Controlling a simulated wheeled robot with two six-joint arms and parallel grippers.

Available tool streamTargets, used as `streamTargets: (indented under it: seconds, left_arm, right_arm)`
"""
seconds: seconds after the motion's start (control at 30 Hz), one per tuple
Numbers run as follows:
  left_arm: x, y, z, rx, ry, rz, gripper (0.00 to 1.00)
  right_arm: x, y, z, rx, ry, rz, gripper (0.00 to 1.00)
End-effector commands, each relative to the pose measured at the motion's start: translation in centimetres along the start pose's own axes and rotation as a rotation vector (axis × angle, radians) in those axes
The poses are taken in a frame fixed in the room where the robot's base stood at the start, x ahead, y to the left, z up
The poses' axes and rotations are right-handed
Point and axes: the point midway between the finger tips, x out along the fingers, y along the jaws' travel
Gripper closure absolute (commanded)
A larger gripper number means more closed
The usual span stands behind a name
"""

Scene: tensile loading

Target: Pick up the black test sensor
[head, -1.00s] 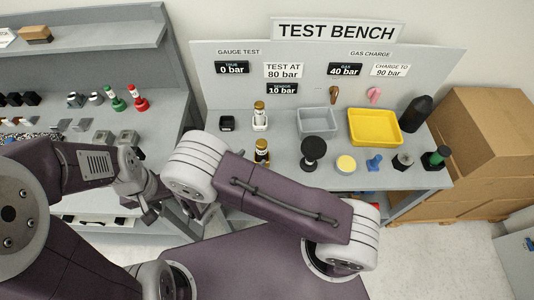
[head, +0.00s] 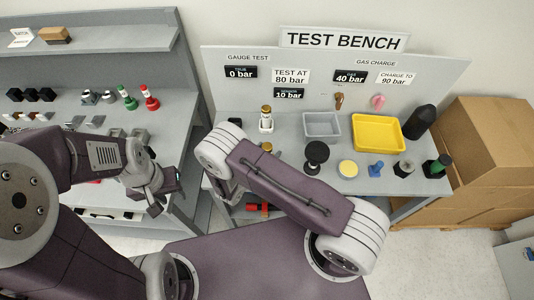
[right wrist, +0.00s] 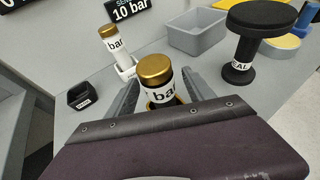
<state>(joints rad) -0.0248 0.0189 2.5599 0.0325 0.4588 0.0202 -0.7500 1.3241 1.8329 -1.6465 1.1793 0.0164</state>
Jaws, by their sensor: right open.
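The test sensor (right wrist: 155,72), with a gold cap, a white "bar" label and a dark lower part, stands upright in the right wrist view. Its gold top shows past my right arm in the head view (head: 266,147). My right gripper (right wrist: 163,90) is open, with a grey finger on either side of the sensor; contact cannot be told.
A similar gold-capped cylinder (right wrist: 108,40) stands in a white holder behind the sensor. A small black box (right wrist: 82,100) is to the left. A grey tray (head: 322,125), a yellow tray (head: 356,143) and a black stand (head: 316,153) are to the right.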

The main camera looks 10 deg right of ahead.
Motion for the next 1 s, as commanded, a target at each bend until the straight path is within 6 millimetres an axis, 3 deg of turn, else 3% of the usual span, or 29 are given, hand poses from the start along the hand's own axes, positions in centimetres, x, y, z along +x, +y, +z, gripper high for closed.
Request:
streamTargets:
  seconds: [0.13, 0.3, 0.37, 0.73, 0.97, 1.0]
  left_arm:
    - [0.1, 0.0, 0.0, 0.000, 0.000, 0.000, 0.64]
    - [0.1, 0.0, 0.0, 0.000, 0.000, 0.000, 0.64]
    - [0.1, 0.0, 0.0, 0.000, 0.000, 0.000, 0.64]
    - [0.3, 0.0, 0.0, 0.000, 0.000, 0.000, 0.64]
    - [1.4, 0.0, 0.1, 0.000, 0.000, 0.000, 0.64]
    - [1.5, 0.0, 0.2, 0.000, 0.000, 0.000, 0.64]
  right_arm:
    - [0.0, 0.0, -0.1, 0.000, 0.000, 0.001, 0.41]
    - [0.0, 0.0, 0.0, 0.000, 0.000, 0.001, 0.89]
    - [-0.1, 0.0, 0.0, 0.000, 0.000, 0.001, 1.00]
    - [-0.3, 0.1, 0.6, 0.003, -0.001, 0.002, 1.00]
    - [-1.6, 0.1, 3.8, 0.005, -0.001, 0.003, 1.00]
    - [-1.9, -0.8, 4.0, -0.001, -0.001, 0.001, 1.00]
